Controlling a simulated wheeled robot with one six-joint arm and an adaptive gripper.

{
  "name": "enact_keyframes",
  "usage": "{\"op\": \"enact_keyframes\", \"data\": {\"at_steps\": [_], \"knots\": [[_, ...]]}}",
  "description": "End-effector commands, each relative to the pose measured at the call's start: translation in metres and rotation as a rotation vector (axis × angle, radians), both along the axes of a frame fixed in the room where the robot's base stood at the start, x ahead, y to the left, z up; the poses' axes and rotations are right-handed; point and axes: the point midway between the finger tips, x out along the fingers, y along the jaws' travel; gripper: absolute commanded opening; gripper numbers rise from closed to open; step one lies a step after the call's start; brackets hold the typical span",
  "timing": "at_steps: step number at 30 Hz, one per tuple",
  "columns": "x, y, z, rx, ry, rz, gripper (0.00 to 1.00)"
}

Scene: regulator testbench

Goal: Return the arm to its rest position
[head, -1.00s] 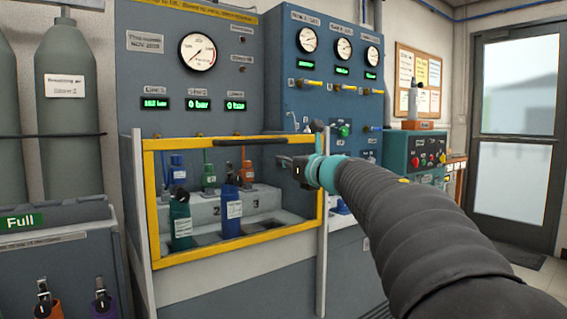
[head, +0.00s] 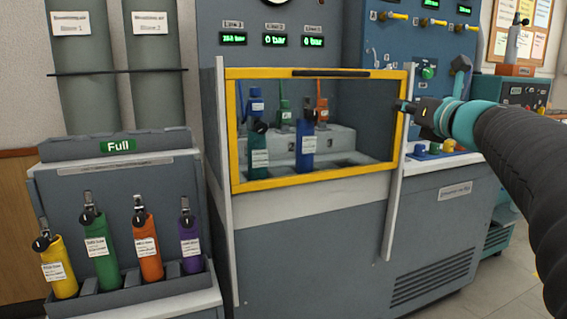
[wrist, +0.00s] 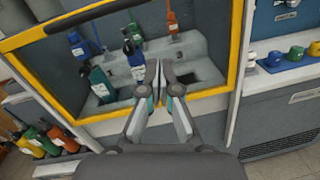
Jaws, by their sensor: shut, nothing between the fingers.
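My gripper (wrist: 168,112) is shut and empty in the wrist view, with its fingers together in front of the yellow-framed window of the test bench. In the head view my gripper (head: 402,106) is at the right edge of the yellow frame (head: 315,178); I cannot tell whether it touches. My dark sleeved arm (head: 530,150) reaches in from the right edge of the head view. Behind the window stand a dark green cylinder (head: 259,150) and a blue cylinder (head: 306,150).
A "Full" rack (head: 130,292) at the left holds yellow, green, orange and purple cylinders. Blue, green and yellow knobs (head: 434,149) sit on a ledge right of the window. A teal control box (head: 515,92) stands behind my arm. Open floor shows at lower right.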

Motion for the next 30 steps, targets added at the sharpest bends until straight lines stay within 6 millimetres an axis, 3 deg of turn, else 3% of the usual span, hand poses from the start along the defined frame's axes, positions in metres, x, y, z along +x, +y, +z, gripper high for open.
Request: {"op": "enact_keyframes", "data": {"at_steps": [2, 5, 9, 14, 17, 20, 24, 30], "knots": [[0.005, -0.028, -0.002, 0.208, 0.012, -0.112, 0.0], [0.005, -0.07, -0.022, 0.545, 0.024, -0.28, 0.0], [-0.017, -0.113, -0.061, 1.014, 0.007, -0.503, 0.0], [-0.059, -0.125, -0.126, 1.54, -0.018, -0.746, 0.0], [-0.092, -0.112, -0.175, 1.853, -0.028, -0.906, 0.0], [-0.128, -0.084, -0.224, 2.123, -0.025, -1.073, 0.0], [-0.178, -0.033, -0.281, 2.405, 0.006, -1.304, 0.0], [-0.251, 0.056, -0.341, 2.629, 0.156, -1.616, 0.0]]}}
